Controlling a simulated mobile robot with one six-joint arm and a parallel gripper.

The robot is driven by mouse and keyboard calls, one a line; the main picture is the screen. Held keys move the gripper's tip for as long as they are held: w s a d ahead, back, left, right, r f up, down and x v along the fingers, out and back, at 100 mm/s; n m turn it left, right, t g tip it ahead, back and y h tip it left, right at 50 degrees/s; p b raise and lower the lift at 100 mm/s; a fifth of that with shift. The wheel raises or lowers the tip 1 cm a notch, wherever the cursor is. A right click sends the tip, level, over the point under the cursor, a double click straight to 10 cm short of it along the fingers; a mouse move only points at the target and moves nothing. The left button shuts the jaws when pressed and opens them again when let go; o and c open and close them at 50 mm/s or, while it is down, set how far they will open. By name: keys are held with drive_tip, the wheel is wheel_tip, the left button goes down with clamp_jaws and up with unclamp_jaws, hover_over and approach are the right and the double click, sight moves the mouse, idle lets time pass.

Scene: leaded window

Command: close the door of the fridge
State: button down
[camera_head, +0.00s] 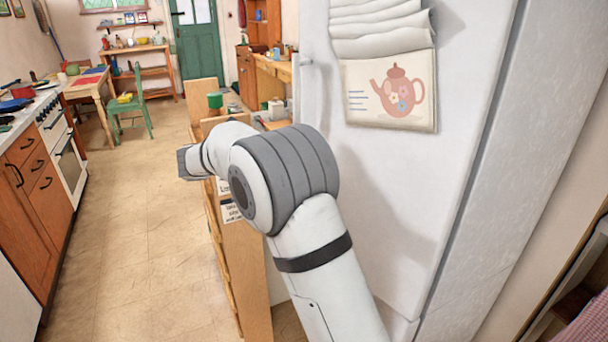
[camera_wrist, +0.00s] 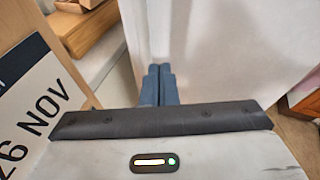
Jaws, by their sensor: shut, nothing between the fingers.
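The white fridge door (camera_head: 385,190) fills the right of the head view, with a handle (camera_head: 301,75) at its far edge. A dark seam runs between the door and the grey-white fridge body (camera_head: 545,130); I cannot tell how wide the opening is. My arm stands in front of the door, and its fingers are hidden in the head view. In the wrist view my gripper (camera_wrist: 159,84) is shut and empty. Its blue-grey fingertips point at a white panel (camera_wrist: 235,45), probably the door, near its vertical edge. Whether they touch it is unclear.
A towel with a teapot print (camera_head: 390,95) hangs on the door. A wooden unit (camera_head: 245,260) with signs stands beside my arm. A sign reading "26 NOV" (camera_wrist: 40,105) is close at left in the wrist view. The floor (camera_head: 140,220) at left is clear, up to the stove (camera_head: 65,150).

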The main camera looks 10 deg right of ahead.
drive_tip(key=w+d+t+h+b, duration=0.1)
drive_tip(key=w+d+b, duration=0.2)
drive_tip(key=d, duration=0.3)
drive_tip(key=w+d+f+t+h+b, duration=0.1)
drive_tip(key=w+d+h+b, duration=0.1)
drive_tip(key=d, duration=0.3)
drive_tip(key=shift+w+d+m+b, duration=0.4)
drive_tip(key=shift+w+b, duration=0.2)
drive_tip(key=shift+b, duration=0.25)
drive_tip(key=shift+f, duration=0.1)
